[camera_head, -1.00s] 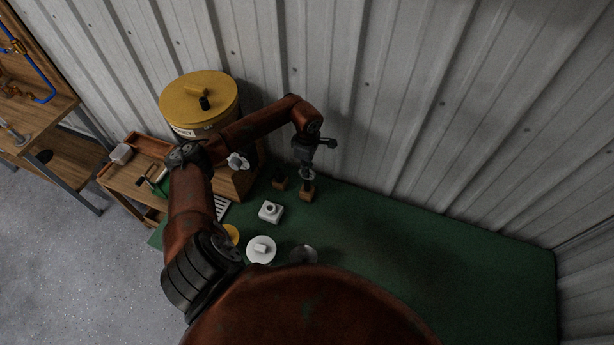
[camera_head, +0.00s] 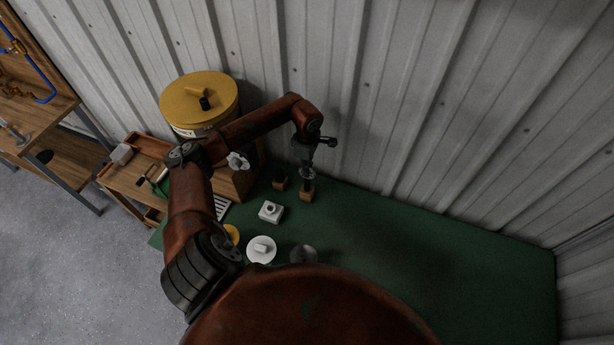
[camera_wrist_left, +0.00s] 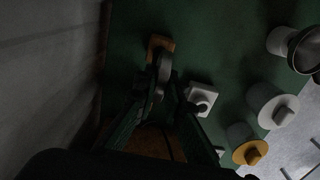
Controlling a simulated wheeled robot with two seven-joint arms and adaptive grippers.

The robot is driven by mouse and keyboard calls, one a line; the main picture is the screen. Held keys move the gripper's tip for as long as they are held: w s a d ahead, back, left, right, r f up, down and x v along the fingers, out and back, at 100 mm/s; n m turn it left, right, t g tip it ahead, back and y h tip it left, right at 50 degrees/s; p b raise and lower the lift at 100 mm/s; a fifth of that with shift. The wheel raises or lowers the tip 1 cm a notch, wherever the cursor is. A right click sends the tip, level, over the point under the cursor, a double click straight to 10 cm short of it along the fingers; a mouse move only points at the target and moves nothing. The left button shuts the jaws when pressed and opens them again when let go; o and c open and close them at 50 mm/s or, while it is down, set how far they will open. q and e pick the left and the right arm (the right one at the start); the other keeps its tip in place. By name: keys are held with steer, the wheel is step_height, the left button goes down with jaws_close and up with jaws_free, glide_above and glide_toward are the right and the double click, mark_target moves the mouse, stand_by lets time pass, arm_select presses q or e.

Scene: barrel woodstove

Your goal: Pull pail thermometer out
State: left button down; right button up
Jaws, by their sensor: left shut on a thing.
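My left gripper (camera_head: 307,178) reaches down over a small wooden block (camera_head: 307,194) on the green tabletop near the wall. It is shut on a slim grey thing that I take for the pail thermometer; a rounded grey part of it (camera_wrist_left: 164,72) shows beside the dark fingers in the left wrist view. The wooden block also shows in that view (camera_wrist_left: 160,44), just beyond the grey part. The fingers hide much of the held thing, and I cannot tell whether it still touches the block. My right gripper is not in view.
A second small block (camera_head: 280,184) is close left. A yellow-topped drum (camera_head: 199,98) stands behind my arm. The table's right side is clear.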

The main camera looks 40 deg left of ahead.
arm_select(q)
steer(key=shift+r, duration=0.65)
stand_by(0.4)
steer(key=shift+r+p, duration=0.25)
steer(key=shift+p, duration=0.05)
steer(key=shift+r+p, duration=0.6)
steer(key=shift+r, duration=0.75)
steer(key=shift+r+p, duration=0.7)
steer(key=shift+r, duration=0.75)
